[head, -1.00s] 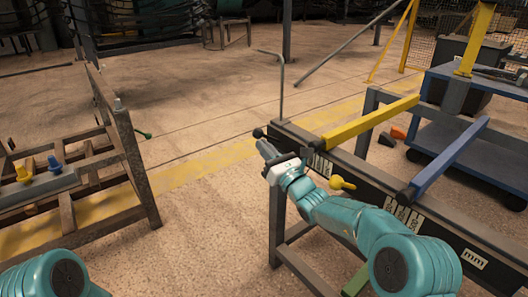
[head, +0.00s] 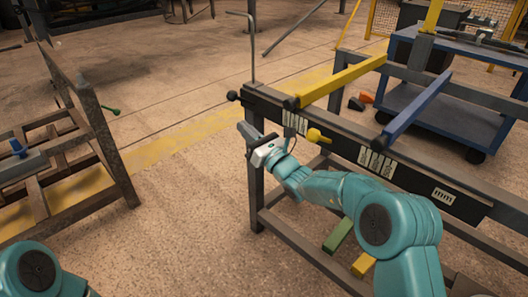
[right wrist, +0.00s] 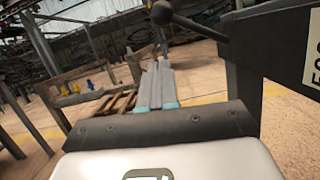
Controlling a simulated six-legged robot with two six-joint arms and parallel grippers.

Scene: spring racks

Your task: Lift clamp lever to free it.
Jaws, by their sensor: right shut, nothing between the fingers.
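A short lever with a black ball knob (head: 232,96) sticks out of the left end of the dark rack beam (head: 345,146). The knob also shows large at the top of the right wrist view (right wrist: 162,12), its rod slanting down right to the beam. A yellow lever-like handle (head: 318,136) sits on the beam's front face. I cannot tell for sure which one is the clamp lever. My right gripper (head: 243,129) is shut and empty, below the ball knob and apart from it. Its closed fingers (right wrist: 156,84) point away in the wrist view. My left gripper is out of view.
A yellow arm (head: 342,80) and a blue arm (head: 415,108) project from the beam. A thin bent rod (head: 251,48) stands at its left end. A blue cart (head: 440,110) stands behind. A rusty rack (head: 90,120) is at left, with open floor between.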

